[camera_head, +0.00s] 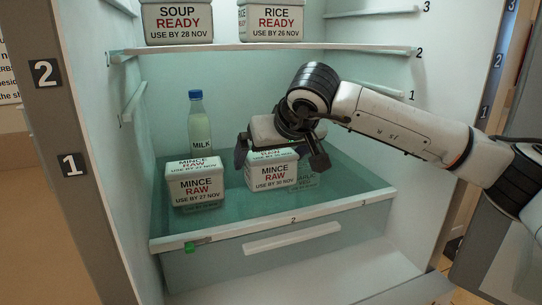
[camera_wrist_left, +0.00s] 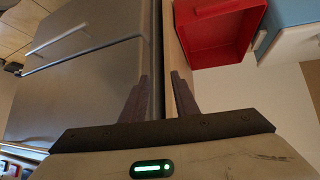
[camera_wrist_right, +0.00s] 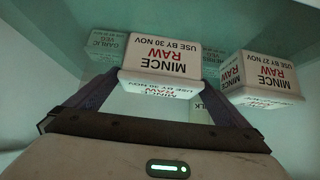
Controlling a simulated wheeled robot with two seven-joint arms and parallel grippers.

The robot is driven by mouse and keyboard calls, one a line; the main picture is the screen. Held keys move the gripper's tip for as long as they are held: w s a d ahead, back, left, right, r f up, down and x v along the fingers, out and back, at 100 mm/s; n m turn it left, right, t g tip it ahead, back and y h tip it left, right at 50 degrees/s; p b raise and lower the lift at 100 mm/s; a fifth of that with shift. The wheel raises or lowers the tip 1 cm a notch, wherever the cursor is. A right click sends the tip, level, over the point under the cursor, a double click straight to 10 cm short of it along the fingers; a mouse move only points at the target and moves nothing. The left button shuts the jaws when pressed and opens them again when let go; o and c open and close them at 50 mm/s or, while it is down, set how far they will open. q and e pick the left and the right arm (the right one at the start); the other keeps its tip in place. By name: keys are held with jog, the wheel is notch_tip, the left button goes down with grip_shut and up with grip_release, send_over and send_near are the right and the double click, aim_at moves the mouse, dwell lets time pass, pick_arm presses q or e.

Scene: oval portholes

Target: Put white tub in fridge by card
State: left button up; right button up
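A white tub labelled "MINCE RAW, USE BY 30 NOV" (camera_head: 272,182) sits on the lower glass shelf in the fridge, right of centre. It also shows in the right wrist view (camera_wrist_right: 158,52). My right gripper (camera_head: 280,158) is over it, its fingers apart on either side of the tub; I cannot tell whether they touch it. A similar mince tub dated 27 Nov (camera_head: 195,188) stands to its left. The card (camera_head: 8,82) is partly visible at the far left edge. My left gripper (camera_wrist_left: 160,76) is outside the fridge, fingers apart, with nothing visibly held.
A milk bottle (camera_head: 199,125) stands behind the 27 Nov tub. Soup (camera_head: 178,22) and rice (camera_head: 270,20) tubs stand on the shelf above. The left wrist view shows a red bin (camera_wrist_left: 215,35).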

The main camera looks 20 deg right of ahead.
jog(key=shift+r, duration=0.2)
jog(key=v, duration=1.2)
jog(key=shift+p, duration=0.3)
jog(key=shift+f, duration=0.1)
